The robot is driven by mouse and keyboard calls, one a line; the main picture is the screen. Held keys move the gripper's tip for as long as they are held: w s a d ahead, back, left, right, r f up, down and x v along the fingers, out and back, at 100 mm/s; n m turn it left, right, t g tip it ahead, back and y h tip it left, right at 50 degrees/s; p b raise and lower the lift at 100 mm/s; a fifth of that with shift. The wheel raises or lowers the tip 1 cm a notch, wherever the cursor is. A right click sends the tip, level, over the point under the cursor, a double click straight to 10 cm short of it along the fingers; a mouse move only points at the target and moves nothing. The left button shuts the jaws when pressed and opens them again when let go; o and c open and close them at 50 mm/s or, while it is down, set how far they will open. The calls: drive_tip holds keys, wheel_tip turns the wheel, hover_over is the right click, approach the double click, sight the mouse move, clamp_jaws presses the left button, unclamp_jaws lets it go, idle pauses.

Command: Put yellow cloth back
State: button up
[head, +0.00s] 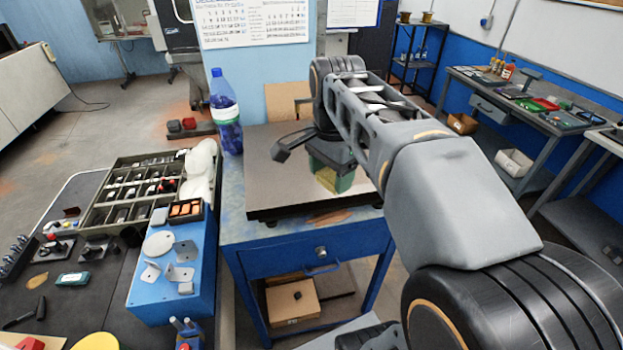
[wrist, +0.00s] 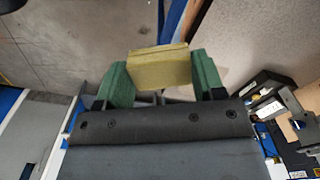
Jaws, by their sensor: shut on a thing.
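The yellow cloth (wrist: 158,68) looks like a small folded block. In the wrist view it sits between the two green finger pads of my gripper (wrist: 163,78), which is shut on it. In the head view my gripper (head: 331,172) points down over the dark flat plate (head: 275,190) on the blue table. I cannot tell whether the cloth touches the plate.
A blue-capped bottle (head: 226,112) stands at the table's back left corner. A blue box (head: 160,285) with metal parts and a sectioned parts tray (head: 100,215) are on the left bench. The left part of the plate is clear. A cluttered side bench (head: 510,100) stands at right.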

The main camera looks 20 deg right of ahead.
drive_tip(key=shift+d+r+m, duration=0.1)
drive_tip(key=shift+r+m, duration=0.2)
drive_tip(key=w+d+f+p, duration=0.1)
drive_tip(key=w+f, duration=0.1)
drive_tip(key=w, duration=0.1)
drive_tip(key=w+d+f+p, duration=0.1)
drive_tip(key=w+f, duration=0.2)
drive_tip(key=w, duration=0.1)
drive_tip(key=w+d+f+p, duration=0.1)
drive_tip(key=w+f, duration=0.1)
drive_tip(key=w, duration=0.2)
drive_tip(key=shift+w+f, duration=0.25)
drive_tip(key=shift+f, duration=0.15)
drive_tip(key=shift+w+d+f, duration=0.2)
drive_tip(key=shift+w+f, duration=0.25)
drive_tip(key=shift+f, duration=0.15)
drive_tip(key=shift+w+f+p, duration=0.2)
drive_tip(key=shift+f+p, duration=0.2)
drive_tip(key=shift+f, duration=1.35)
drive_tip(key=shift+f, duration=0.2)
drive_tip(key=o, duration=0.8)
drive_tip(key=shift+o, duration=0.2)
